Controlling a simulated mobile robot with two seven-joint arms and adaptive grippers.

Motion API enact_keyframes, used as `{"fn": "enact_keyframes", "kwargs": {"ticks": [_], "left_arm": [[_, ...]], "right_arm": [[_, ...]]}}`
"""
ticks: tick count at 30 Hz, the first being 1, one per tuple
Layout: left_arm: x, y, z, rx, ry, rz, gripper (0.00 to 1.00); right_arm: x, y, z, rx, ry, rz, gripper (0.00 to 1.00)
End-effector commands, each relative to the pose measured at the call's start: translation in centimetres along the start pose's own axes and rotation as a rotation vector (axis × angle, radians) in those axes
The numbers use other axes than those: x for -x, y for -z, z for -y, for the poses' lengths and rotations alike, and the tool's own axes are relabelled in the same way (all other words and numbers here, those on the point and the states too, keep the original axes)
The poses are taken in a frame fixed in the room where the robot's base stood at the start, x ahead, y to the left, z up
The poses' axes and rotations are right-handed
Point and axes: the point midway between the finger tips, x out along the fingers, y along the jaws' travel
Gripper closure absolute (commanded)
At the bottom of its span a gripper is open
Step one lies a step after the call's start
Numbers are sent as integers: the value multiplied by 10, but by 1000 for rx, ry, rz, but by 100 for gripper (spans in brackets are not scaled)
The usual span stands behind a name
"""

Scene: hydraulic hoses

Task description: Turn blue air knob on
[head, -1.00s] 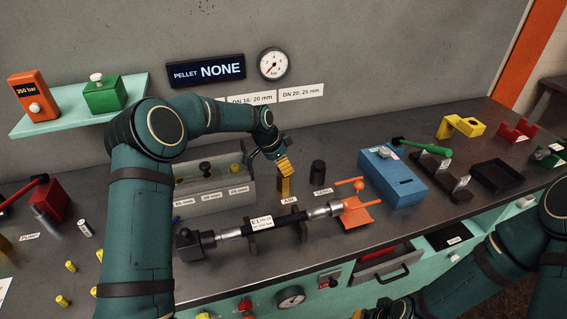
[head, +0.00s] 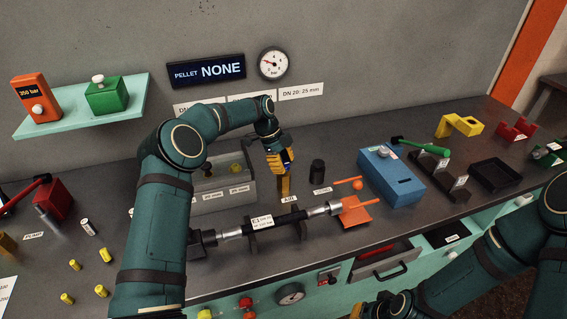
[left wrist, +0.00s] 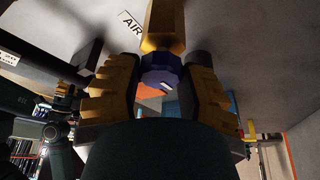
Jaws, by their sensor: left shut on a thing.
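The blue air knob (head: 287,156) sits on top of an upright brass post (head: 284,186) behind the AIR label (head: 289,199). My left gripper (head: 281,160) is at the knob, with yellow fingers around it. In the left wrist view the knob (left wrist: 160,72) is between the fingers of my left gripper (left wrist: 160,88), below the brass post (left wrist: 163,25). The gripper is shut on the knob. The knob's marking is too small to read. My right gripper (head: 385,306) is partly visible at the bottom edge, and its fingers are unclear.
A pressure gauge (head: 273,63) hangs on the wall beside a display (head: 206,71) reading PELLET NONE. A black cylinder (head: 317,172) stands right of the post. A grey bin (head: 223,188) is left. A hose assembly (head: 262,225) lies in front, and a blue box (head: 392,178) is right.

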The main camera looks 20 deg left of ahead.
Motion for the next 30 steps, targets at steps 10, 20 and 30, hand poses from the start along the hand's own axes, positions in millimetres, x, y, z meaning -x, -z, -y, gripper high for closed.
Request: {"fn": "enact_keyframes", "kwargs": {"ticks": [10,20,30], "left_arm": [[-3,-1,-2,-59,-33,0,94],[-3,0,-2,-61,-34,0,94],[-2,0,-1,-61,-29,0,26]], "right_arm": [[1,1,0,0,0,-1,100],[1,0,0,0,0,-1,100],[1,0,0,0,0,-1,100]]}}
